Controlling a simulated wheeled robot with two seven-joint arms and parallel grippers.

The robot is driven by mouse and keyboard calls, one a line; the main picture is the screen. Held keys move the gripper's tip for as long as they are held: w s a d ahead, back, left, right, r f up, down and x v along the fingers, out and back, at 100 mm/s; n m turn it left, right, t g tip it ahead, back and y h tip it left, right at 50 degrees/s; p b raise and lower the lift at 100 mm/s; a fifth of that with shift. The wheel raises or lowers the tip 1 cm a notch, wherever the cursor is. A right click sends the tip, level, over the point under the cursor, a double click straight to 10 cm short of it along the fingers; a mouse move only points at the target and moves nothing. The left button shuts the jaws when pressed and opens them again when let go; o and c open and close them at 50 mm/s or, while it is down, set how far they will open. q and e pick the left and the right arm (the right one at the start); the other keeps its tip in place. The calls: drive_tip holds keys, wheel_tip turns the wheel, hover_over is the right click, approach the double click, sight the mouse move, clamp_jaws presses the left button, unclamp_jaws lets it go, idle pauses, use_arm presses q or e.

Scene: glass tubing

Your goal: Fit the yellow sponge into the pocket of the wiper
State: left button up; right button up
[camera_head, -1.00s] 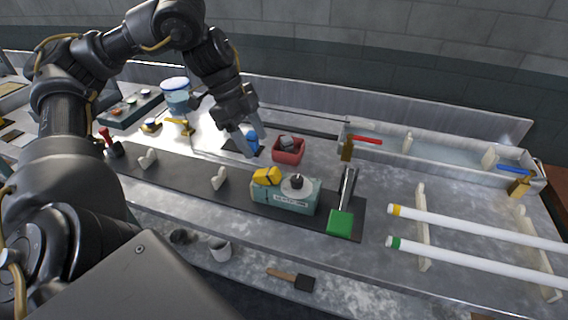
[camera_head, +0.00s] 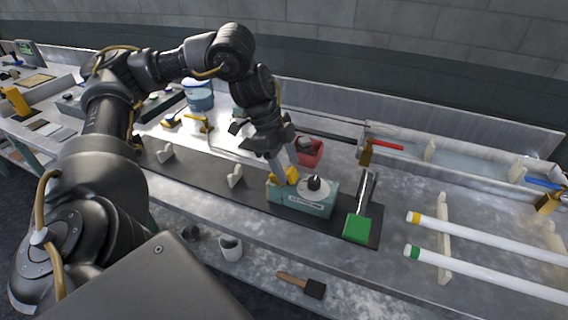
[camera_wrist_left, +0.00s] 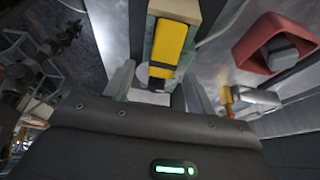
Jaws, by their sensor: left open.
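The yellow sponge (camera_head: 285,176), a small yellow block with a dark band, sits on the left end of a teal box (camera_head: 302,204). In the left wrist view the yellow block (camera_wrist_left: 171,45) with its dark end lies ahead, between the lines of my fingers. My left gripper (camera_head: 281,166) points down at it with its fingers apart; the fingers partly cover it. I cannot tell whether they touch it. The wiper is not certain; a tool with a green block (camera_head: 357,228) and a metal bar, right of the box, may be it. I see no pocket clearly. My right gripper is not in view.
A white disc with a black knob (camera_head: 314,184) sits on the box beside the sponge. White tubes (camera_head: 480,235) lie on cream supports at the right. A brush (camera_head: 303,286) lies on the lower front ledge.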

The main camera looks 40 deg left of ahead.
use_arm(q)
drive_tip(key=shift+x, duration=1.1)
drive_tip(key=shift+f, duration=0.2)
drive_tip(key=c, duration=1.1)
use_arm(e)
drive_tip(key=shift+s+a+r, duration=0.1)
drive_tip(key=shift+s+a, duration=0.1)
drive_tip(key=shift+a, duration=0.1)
